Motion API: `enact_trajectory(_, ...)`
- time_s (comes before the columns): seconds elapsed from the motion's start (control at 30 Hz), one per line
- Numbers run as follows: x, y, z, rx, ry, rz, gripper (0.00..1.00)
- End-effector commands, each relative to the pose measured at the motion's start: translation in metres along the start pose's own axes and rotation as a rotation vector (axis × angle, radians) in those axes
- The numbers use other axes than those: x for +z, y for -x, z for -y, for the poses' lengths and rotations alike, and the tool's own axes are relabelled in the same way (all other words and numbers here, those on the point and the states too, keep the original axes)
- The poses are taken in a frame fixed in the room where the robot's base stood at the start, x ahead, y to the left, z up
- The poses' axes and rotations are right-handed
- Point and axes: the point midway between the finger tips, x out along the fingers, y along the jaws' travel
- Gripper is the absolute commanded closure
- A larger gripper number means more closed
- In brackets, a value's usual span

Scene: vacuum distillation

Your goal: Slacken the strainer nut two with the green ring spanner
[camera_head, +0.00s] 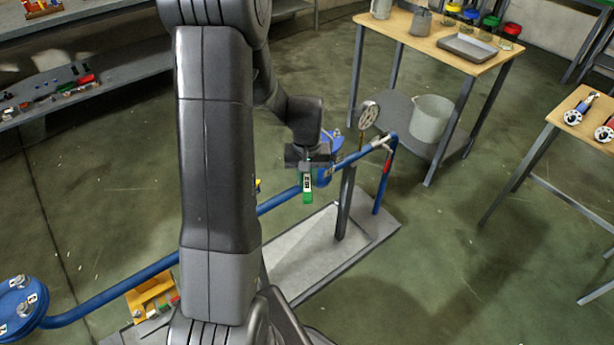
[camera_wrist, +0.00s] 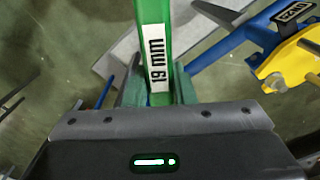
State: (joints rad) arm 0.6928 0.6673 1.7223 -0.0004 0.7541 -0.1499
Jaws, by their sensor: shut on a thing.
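My gripper (camera_head: 311,160) is shut on the green ring spanner (camera_head: 307,195) and holds it up beside the blue pipework. In the wrist view the spanner's green handle (camera_wrist: 151,35), with a white "19 mm" label, rises between the fingers; its far end is out of frame. I cannot identify strainer nut two for certain. A blue round flange (camera_head: 14,308) with small tagged nuts is at the lower left. Another blue round part (camera_head: 333,138) is partly hidden behind my gripper. In the wrist view a yellow part (camera_wrist: 290,62) with bolts is at the right, apart from the spanner.
The blue pipe (camera_head: 280,200) runs over a grey base plate (camera_head: 308,240) with a grey post (camera_head: 345,205). A yellow bracket (camera_head: 152,296) is at the lower left. A wooden-topped table (camera_head: 430,45) with jars and a tray stands behind.

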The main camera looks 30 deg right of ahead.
Motion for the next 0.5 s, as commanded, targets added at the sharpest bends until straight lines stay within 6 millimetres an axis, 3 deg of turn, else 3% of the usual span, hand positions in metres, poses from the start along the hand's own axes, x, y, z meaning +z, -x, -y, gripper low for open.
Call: enact_trajectory(0.5,-0.003,-0.001,-0.027,0.001,0.18,0.0,1.0)
